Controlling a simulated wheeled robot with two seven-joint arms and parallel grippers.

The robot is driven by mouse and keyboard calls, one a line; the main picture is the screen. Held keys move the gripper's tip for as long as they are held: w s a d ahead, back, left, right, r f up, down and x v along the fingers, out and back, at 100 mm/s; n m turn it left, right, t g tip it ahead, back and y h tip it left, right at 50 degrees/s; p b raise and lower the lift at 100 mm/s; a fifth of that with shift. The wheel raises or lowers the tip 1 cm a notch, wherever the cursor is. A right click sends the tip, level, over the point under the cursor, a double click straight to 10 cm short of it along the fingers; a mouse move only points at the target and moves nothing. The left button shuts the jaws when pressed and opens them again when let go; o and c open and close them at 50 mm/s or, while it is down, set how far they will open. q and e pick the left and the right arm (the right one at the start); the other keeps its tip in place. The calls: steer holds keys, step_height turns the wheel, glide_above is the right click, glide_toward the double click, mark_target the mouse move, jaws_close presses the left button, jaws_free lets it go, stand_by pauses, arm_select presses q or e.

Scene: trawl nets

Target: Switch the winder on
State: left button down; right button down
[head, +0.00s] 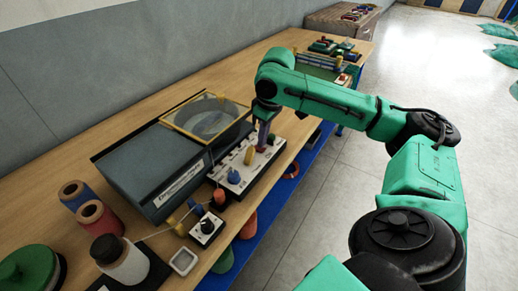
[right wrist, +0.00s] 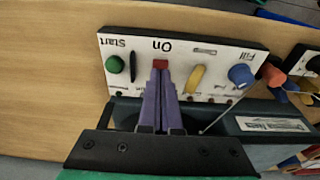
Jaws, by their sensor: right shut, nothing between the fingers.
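The winder (head: 150,165) is a dark grey box with a clear yellow-framed lid, on the wooden bench against the wall. Its white control panel (head: 235,184) is on its right side; it also fills the middle of the right wrist view (right wrist: 225,70). There, a small red switch (right wrist: 160,64) sits below the "On" label, beside a green "Start" button (right wrist: 115,64). My right gripper (right wrist: 160,72) is shut and empty, purple fingers together, with its tips at the red switch. I cannot tell whether they touch. In the head view my right gripper (head: 263,138) hides the switch.
A yellow lever (right wrist: 195,78) and a blue "Fill" knob (right wrist: 240,75) stand close beside my fingers. A small dial box (head: 207,227), a white bottle (head: 118,262) and spools (head: 98,218) are nearer on the bench.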

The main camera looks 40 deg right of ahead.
mark_target(263, 150)
steer(key=shift+f, duration=0.85)
stand_by(0.3)
step_height(263, 150, up, 7)
steer(key=p, duration=0.9)
steer(key=shift+r, duration=0.1)
